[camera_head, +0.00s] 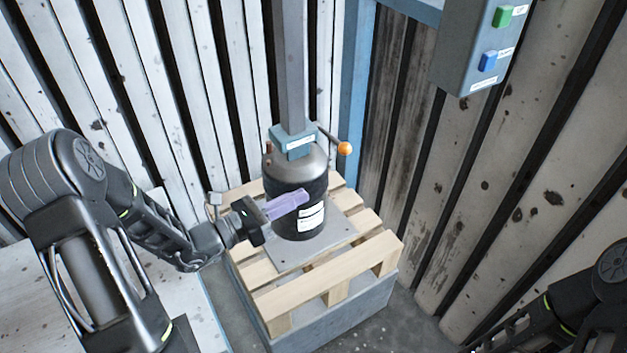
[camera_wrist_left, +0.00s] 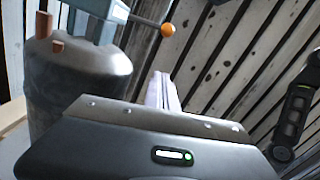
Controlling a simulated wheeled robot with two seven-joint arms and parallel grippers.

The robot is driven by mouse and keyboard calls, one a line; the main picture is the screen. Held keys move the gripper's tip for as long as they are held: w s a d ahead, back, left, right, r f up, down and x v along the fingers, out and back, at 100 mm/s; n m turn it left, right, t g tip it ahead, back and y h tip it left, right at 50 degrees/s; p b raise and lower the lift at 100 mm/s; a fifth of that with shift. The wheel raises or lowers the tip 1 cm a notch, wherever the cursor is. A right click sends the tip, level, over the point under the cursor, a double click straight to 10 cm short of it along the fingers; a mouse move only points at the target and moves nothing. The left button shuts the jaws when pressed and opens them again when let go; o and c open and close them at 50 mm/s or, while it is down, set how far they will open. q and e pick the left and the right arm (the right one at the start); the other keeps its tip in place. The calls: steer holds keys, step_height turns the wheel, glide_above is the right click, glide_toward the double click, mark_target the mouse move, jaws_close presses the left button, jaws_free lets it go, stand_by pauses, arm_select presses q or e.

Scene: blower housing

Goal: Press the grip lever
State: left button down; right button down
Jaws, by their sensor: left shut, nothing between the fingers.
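A lever with an orange ball end (camera_head: 344,148) sticks out to the right from a blue-grey block (camera_head: 292,140) on top of a dark cylindrical tank (camera_head: 290,172). In the left wrist view the orange ball (camera_wrist_left: 167,30) shows at the top, beyond the gripper. My left gripper (camera_head: 303,196) has pale violet fingers and is in front of the tank, below the lever and apart from it. Its fingers (camera_wrist_left: 162,90) are shut with nothing between them. I cannot tell whether they touch the tank. My right arm shows at the lower right, but its gripper is out of view.
The tank stands on a metal plate (camera_head: 285,258) on a wooden pallet (camera_head: 290,298). A grey post (camera_head: 290,60) rises above the block. A control box with green and blue buttons (camera_head: 475,45) hangs at upper right. Plank walls close in behind and to the right.

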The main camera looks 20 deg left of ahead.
arm_select(q)
steer(key=w+d+r+b, duration=0.1)
steer(key=w+d+r, duration=0.3)
steer(key=w+d, duration=0.2)
steer(key=shift+w+r, duration=0.2)
steer(key=shift+w, duration=1)
steer(key=shift+r, duration=0.1)
steer(key=w+a+r+n+p, duration=0.2)
steer(key=r+n+p, duration=0.4)
steer(key=p, duration=0.6)
steer(key=w+a+r+n+y+p, duration=0.1)
steer(key=w+a+r+n+p, duration=0.2)
steer(key=r+n+p, duration=0.4)
steer(key=shift+a+n+p, duration=0.55)
steer(key=shift+n+p, duration=0.15)
steer(key=shift+p, duration=2.3)
